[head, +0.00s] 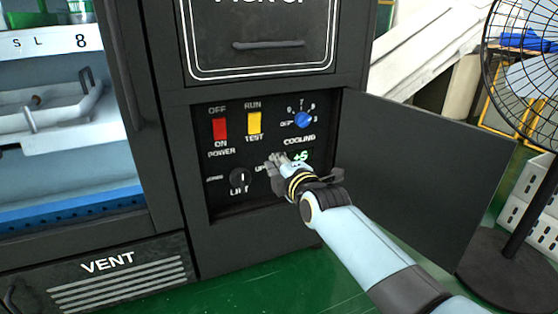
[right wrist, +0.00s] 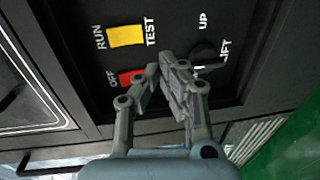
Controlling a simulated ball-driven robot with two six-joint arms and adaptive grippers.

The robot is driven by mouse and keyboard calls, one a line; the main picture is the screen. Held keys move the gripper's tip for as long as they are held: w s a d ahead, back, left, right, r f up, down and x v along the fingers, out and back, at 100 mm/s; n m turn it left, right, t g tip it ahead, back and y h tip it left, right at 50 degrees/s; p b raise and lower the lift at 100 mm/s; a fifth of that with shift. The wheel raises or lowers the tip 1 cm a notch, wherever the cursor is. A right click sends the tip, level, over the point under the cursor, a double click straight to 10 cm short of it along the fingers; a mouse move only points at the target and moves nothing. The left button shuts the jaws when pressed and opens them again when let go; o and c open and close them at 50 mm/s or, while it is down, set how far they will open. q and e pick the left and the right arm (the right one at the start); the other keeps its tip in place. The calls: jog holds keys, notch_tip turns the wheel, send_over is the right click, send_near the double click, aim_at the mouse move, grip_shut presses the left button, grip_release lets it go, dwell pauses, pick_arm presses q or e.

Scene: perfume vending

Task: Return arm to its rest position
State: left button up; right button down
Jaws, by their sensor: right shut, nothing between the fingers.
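My right gripper (head: 277,161) is shut and empty in front of the machine's open control panel (head: 272,185). It also shows in the right wrist view (right wrist: 160,72), with its fingertips near the panel face. My right arm reaches in from the lower right. The red power switch (head: 220,128), the yellow run/test switch (head: 254,122) and the blue cooling knob (head: 303,119) are on the panel. The black lift knob (head: 240,179) is left of the gripper. A green display (head: 301,156) beside the gripper is partly covered by it. My left gripper is not in view.
The panel door (head: 425,170) stands open to the right of my forearm. A black fan (head: 520,70) stands farther right. The pickup hatch (head: 262,45) is above the panel, and a vent (head: 120,285) is at lower left. Green floor (head: 290,285) is clear below.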

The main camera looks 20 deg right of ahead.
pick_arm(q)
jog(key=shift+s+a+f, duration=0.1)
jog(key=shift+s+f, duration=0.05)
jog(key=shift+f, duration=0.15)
pick_arm(e)
jog(key=shift+s+f, duration=0.15)
jog(key=shift+s, duration=0.55)
